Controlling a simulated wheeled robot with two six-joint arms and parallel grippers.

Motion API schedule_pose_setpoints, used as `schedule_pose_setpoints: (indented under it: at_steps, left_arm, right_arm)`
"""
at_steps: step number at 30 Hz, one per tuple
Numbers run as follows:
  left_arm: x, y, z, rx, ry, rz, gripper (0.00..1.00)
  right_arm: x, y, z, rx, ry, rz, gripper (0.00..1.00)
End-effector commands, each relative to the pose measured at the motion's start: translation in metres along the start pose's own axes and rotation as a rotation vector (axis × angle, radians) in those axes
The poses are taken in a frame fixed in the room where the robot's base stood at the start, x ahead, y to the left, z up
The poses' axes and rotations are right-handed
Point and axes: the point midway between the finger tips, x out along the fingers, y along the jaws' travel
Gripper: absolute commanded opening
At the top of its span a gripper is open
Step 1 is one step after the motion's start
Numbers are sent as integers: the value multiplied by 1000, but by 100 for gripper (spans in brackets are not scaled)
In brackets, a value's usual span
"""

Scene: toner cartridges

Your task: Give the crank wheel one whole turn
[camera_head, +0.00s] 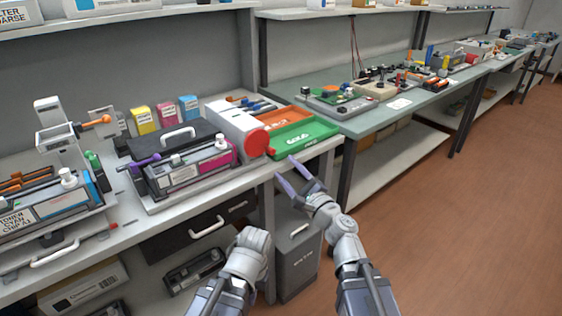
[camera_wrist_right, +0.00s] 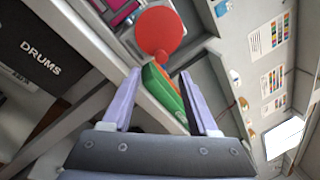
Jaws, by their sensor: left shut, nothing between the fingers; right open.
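The crank wheel, a round red disc (camera_head: 257,142), is on the right end of a white housing (camera_head: 232,128) on the left bench. In the right wrist view the red disc (camera_wrist_right: 160,30) is beyond my fingertips, with a small red-orange knob at its lower edge. My right gripper (camera_head: 284,166) is open and empty, in front of and below the wheel, apart from it. It also shows in the right wrist view (camera_wrist_right: 158,72), with both fingers pointing toward the wheel. My left gripper (camera_head: 252,240) is shut and empty, low in front of the bench; its fingers are hardly visible.
A green tray (camera_head: 302,140) and an orange tray (camera_head: 283,119) lie right of the wheel. A cartridge device (camera_head: 185,170) stands left of it. A grey bin (camera_head: 299,262) stands below the bench edge. Open floor (camera_head: 470,220) lies to the right.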

Motion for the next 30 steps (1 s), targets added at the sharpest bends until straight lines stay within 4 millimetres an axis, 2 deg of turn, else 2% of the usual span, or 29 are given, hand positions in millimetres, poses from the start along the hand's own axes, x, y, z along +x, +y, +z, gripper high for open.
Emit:
schedule_pose_setpoints:
  at_steps: [12, 18, 24, 30]
  left_arm:
    - [-29, -3, 2, 0, 0, 0, 0]
    - [-39, -4, 2, 0, 0, 0, 0]
    - [-44, -4, 3, 0, 0, 0, 0]
    - [-44, -4, 3, 0, 0, 0, 0]
  right_arm:
    - [2, -9, 8, -1216, -5, 84, 60]
    - [2, -11, 9, -1750, -38, 123, 60]
    - [2, -12, 9, -2071, -68, 145, 60]
    - [2, -11, 9, -2165, -79, 152, 60]
